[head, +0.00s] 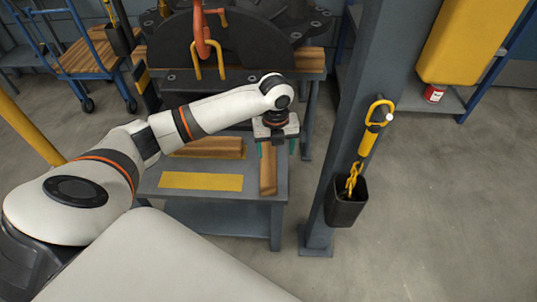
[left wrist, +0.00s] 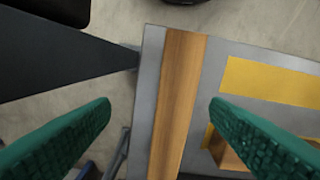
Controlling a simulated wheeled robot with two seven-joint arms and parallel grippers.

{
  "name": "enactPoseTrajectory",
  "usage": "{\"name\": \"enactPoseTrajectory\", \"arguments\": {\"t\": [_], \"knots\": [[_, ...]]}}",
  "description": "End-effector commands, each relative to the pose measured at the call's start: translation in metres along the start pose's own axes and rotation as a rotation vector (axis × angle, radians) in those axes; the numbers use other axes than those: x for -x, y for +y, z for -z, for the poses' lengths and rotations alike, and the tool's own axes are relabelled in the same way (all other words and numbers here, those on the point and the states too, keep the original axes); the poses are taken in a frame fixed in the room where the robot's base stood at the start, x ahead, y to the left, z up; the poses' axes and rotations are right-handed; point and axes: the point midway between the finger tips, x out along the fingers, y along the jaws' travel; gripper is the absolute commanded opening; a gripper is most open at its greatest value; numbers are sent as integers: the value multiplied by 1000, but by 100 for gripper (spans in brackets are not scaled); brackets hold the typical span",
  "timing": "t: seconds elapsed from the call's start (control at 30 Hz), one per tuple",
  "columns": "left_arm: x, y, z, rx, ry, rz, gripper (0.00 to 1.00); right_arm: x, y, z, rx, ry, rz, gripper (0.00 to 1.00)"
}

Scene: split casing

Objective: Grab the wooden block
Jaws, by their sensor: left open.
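A long wooden block (head: 268,174) lies near the right edge of a grey table, running front to back. In the left wrist view the block (left wrist: 177,95) lies between the two green fingers, with space on both sides. My left gripper (head: 277,150) is open over the block's far part, pointing down, with its fingers apart. I cannot tell the exact height of the fingertips above the table. The gripper hides the block's far end in the head view. My right gripper is not in view.
A second wooden piece (head: 210,149) lies at the table's back, partly behind my left arm. A yellow strip (head: 201,181) marks the grey table (head: 225,198). A grey post (head: 352,140) with a yellow chain and black bin (head: 346,203) stands to the right. Floor further right is clear.

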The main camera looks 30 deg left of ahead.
Motion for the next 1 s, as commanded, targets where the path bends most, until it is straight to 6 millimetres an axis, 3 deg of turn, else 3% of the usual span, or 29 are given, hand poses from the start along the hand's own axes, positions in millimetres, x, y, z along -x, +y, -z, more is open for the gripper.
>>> {"name": "enactPoseTrajectory", "arguments": {"t": [0.03,0.1,0.23,0.5,0.7,0.87,1.0], "knots": [[12,-6,18,-36,6,12,71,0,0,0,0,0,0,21],[23,-12,32,-84,0,20,71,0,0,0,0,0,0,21],[27,-18,43,-126,-8,26,71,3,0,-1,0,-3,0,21],[-16,-19,43,-133,-10,27,71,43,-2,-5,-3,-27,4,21],[-35,-19,43,-133,-9,25,71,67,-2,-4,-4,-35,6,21],[-42,-18,43,-133,-8,24,71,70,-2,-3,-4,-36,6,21],[-60,-17,43,-134,-9,26,71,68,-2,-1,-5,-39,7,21]]}}
